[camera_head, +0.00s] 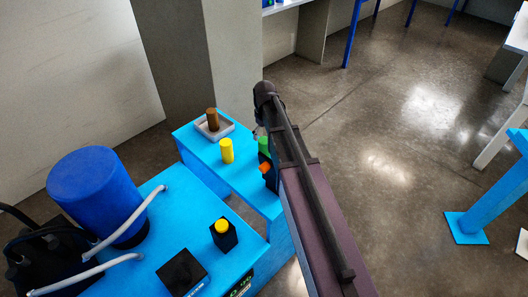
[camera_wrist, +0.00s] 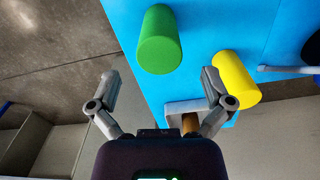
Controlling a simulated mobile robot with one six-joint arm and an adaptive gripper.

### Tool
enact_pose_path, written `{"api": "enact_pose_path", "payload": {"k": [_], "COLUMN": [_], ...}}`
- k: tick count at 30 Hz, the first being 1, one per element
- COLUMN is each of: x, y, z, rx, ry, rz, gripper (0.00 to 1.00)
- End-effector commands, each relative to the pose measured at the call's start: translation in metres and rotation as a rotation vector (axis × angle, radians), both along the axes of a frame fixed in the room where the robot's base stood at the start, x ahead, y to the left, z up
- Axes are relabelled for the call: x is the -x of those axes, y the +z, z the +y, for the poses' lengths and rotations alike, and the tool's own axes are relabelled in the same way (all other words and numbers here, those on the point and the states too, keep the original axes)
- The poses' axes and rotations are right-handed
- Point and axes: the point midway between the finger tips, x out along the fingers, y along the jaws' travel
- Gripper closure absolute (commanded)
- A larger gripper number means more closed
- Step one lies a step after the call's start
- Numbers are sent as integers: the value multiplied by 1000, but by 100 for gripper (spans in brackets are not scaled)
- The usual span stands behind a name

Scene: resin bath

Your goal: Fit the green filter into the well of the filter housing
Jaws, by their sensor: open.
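The green filter (camera_wrist: 160,42) is an upright-looking cylinder on the blue surface in the wrist view, just beyond and between my open fingers. In the head view only part of the green filter (camera_head: 264,144) shows beside my arm. My gripper (camera_wrist: 160,74) is open with nothing between its fingers; in the head view it is hidden by my arm. A shallow grey square tray (camera_head: 201,133) holds a brown cylinder (camera_head: 213,118). A black block (camera_head: 225,242) has a yellow round top. I cannot tell for certain which piece is the filter housing, and no empty well shows.
A yellow cylinder (camera_head: 227,151) stands close to the green filter; it also shows by my right finger (camera_wrist: 236,80). An orange piece (camera_head: 265,168) sits beside my arm. A blue drum (camera_head: 93,192) with grey pipes stands left. Open floor lies right.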

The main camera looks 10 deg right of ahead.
Motion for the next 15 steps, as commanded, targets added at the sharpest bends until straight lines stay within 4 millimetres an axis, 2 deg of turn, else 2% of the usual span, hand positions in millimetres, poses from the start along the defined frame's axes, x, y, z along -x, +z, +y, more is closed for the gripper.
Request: {"api": "enact_pose_path", "payload": {"k": [9,15], "x": [0,-1], "y": [-1,-9], "z": [1,1], "rx": [0,0], "ry": [1,1], "rz": [0,0], "gripper": [0,0]}}
